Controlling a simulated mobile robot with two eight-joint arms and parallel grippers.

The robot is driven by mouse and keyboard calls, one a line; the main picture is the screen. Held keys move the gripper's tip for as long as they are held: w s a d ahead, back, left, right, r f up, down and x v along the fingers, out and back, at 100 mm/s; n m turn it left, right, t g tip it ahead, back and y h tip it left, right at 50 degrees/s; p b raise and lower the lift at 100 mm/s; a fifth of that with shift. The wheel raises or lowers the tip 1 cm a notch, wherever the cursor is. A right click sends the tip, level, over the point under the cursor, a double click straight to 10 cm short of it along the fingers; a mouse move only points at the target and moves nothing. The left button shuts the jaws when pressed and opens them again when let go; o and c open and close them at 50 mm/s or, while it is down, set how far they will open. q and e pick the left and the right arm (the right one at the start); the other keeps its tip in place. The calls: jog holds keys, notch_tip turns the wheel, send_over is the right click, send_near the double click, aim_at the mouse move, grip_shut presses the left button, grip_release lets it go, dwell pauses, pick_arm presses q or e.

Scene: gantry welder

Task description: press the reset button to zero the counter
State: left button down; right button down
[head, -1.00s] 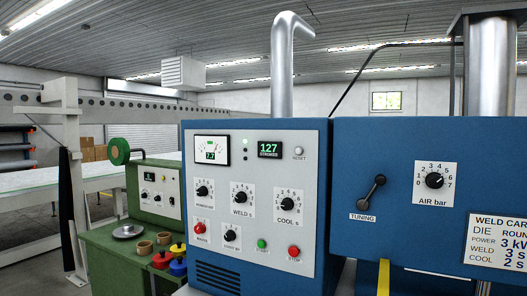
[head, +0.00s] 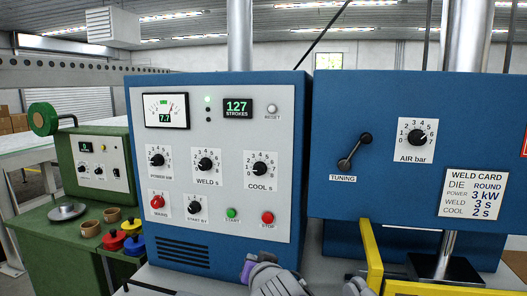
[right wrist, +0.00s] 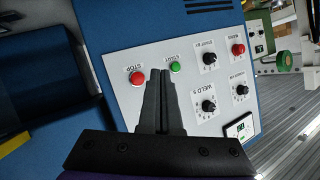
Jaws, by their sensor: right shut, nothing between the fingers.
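The reset button (head: 272,109) is a small pale round button, labelled RESET, at the upper right of the grey panel. Left of it the counter (head: 237,108) reads 127 STROKES in green digits. My right gripper (head: 262,272) is low in the head view, below the panel's lower edge and well below the reset button. In the right wrist view its two dark fingers (right wrist: 160,73) are together and empty, in front of the panel between the red STOP and green START buttons. The reset button and counter do not show in that view.
The red STOP button (head: 267,217) and green START button (head: 232,213) lie low on the panel. Above them are several knobs, including COOL (head: 260,170). A yellow frame (head: 373,255) stands right of my gripper. The tuning lever (head: 355,151) is on the blue housing.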

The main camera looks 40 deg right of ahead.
aim_at(273, 111)
jog(key=w+d+r+m+t+y, duration=0.1)
jog(key=d+r+t, duration=0.1)
jog(key=r, duration=0.8)
jog(key=w+d+r+m+t+y, duration=0.1)
jog(key=d+r+t, duration=0.1)
jog(key=r, duration=0.9)
jog(key=w+d+r+m+t+y, duration=0.1)
jog(key=r+t, duration=0.3)
jog(key=r, duration=0.7)
jog(key=shift+w+d+r+m, duration=0.25)
jog(key=shift+w+d+m, duration=0.05)
jog(key=shift+w+d, duration=0.35)
jog(key=shift+d, duration=0.15)
jog(key=w+d, duration=0.2)
jog(key=w+d+p, duration=0.1)
jog(key=w+d, duration=0.1)
jog(key=d, duration=0.1)
jog(key=shift+w+d+r, duration=0.15)
jog(key=shift+w+d, duration=0.05)
jog(key=shift+d, duration=0.05)
jog(key=shift+w+d+p, duration=0.3)
jog(key=shift+w+d, duration=0.25)
jog(key=shift+d, duration=0.05)
jog(key=shift+s, duration=0.1)
